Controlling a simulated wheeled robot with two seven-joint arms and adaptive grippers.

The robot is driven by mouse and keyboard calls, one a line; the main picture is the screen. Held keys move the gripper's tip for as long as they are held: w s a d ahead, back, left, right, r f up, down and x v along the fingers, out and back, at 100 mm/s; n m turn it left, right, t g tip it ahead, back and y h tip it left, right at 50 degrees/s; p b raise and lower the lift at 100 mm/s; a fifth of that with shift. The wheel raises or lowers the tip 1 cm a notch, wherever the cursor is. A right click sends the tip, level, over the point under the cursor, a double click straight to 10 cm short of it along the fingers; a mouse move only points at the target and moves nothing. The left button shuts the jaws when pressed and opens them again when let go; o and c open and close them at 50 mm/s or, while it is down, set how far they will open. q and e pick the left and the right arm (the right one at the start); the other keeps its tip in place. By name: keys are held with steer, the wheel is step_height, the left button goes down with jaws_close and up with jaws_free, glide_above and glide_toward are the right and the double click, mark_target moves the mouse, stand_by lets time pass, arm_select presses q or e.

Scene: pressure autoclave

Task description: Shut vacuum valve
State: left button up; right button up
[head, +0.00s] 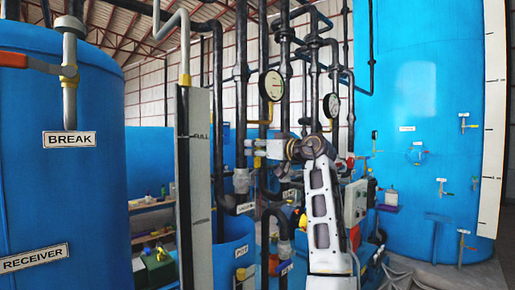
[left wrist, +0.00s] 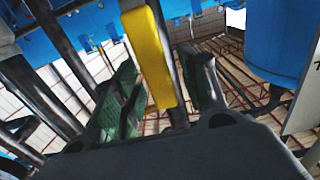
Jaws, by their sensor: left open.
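My left gripper (head: 258,152) is in the middle of the head view, among the vertical pipes, with its fingers pointing left. In the left wrist view my left gripper (left wrist: 160,95) is open, with a green-padded finger on the left and a dark finger on the right. A yellow valve lever (left wrist: 150,57) stands between and in front of these fingers. I cannot tell whether either finger touches it. In the head view a yellow bar (head: 263,112) hangs just above the gripper, likely the same lever. No label clearly marks it as the vacuum valve. My right gripper is not in view.
Two pressure gauges (head: 272,85) (head: 332,105) sit on the pipes close to my left gripper. A blue tank (head: 70,190) marked RECEIVER, with a red-handled BREAK valve (head: 40,66), fills the left. A tall blue tank (head: 425,90) stands at right. Dark pipes crowd the middle.

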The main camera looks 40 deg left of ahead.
arm_select(q)
steer(key=shift+c, duration=0.9)
steer(key=c, duration=0.7)
jaws_close()
